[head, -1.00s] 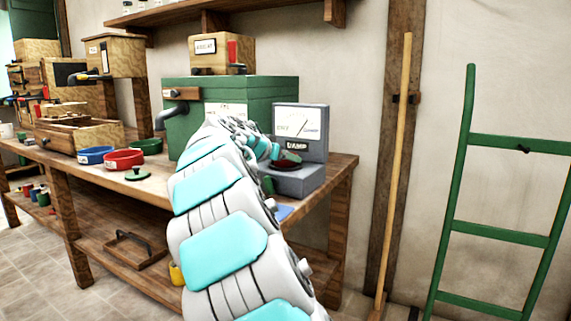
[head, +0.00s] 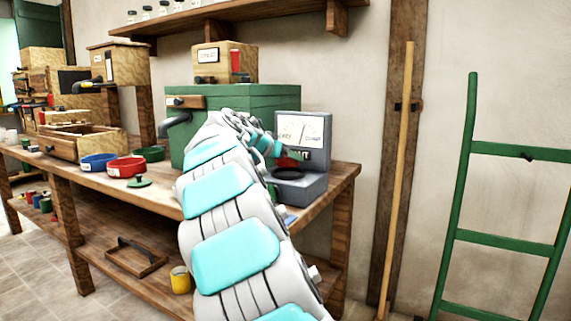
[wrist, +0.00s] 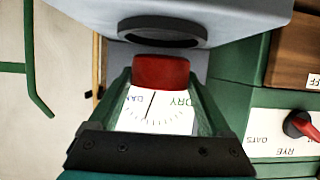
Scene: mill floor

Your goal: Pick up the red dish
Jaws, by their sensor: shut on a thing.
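A small red dish (wrist: 160,72) is held between the dark green fingers of my gripper (wrist: 160,85) in the wrist view. In the head view the dish (head: 288,162) shows partly, just above the dark round pan of the grey damp/dry meter (head: 302,130). The dish is apart from the pan (wrist: 163,38) in the wrist view. My gripper is in front of the meter's dial, which shows between the fingers. My arm hides part of the gripper in the head view.
A larger red labelled bowl (head: 126,168), a blue bowl (head: 98,163) and a green bowl (head: 150,153) stand on the bench at left. A green cabinet (head: 250,97) stands beside the meter. A green ladder (head: 510,150) leans at right.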

